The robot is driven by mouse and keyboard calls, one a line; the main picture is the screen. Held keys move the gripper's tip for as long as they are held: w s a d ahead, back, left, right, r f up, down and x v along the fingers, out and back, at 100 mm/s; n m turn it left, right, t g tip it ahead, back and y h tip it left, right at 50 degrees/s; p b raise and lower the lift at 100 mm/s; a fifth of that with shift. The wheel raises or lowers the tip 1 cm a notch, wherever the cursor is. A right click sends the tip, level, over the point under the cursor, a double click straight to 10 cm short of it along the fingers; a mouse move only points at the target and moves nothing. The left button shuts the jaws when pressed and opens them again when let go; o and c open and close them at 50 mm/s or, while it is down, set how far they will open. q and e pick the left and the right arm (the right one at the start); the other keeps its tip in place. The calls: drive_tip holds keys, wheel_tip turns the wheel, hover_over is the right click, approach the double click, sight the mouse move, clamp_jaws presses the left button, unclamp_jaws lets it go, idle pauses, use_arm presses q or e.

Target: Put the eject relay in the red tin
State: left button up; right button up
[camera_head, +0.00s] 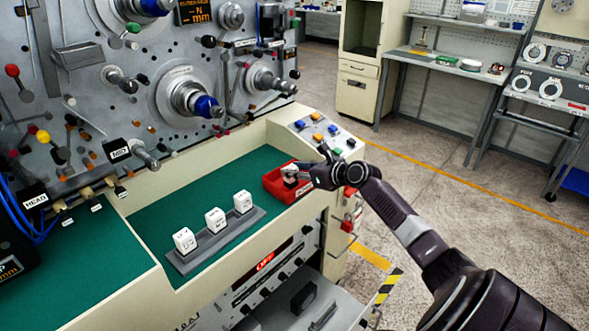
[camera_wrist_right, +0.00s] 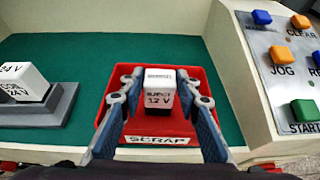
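The eject relay (camera_wrist_right: 159,91), a white block marked "EJECT 12 V", stands upright inside the red tin (camera_wrist_right: 175,128), which is labelled SCRAP. In the head view the red tin (camera_head: 271,184) is at the right end of the green bench top, and the relay (camera_head: 290,171) shows partly behind the gripper. My right gripper (camera_wrist_right: 160,76) is over the tin with one finger on each side of the relay. Red shows between the fingers and the relay, so it looks open. It also shows in the head view (camera_head: 305,176). My left gripper is not in view.
A grey rack (camera_head: 217,240) with three white relays (camera_head: 215,219) stands left of the tin. A sloped panel of coloured buttons (camera_head: 320,130) is just beyond the tin. The machine face with knobs and levers rises behind the bench. Green surface left of the rack is clear.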

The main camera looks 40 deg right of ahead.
drive_tip(key=o, duration=0.3)
drive_tip(key=shift+r, duration=0.1)
drive_tip(key=v, duration=1.2)
drive_tip(key=shift+a, duration=0.1)
idle(0.4)
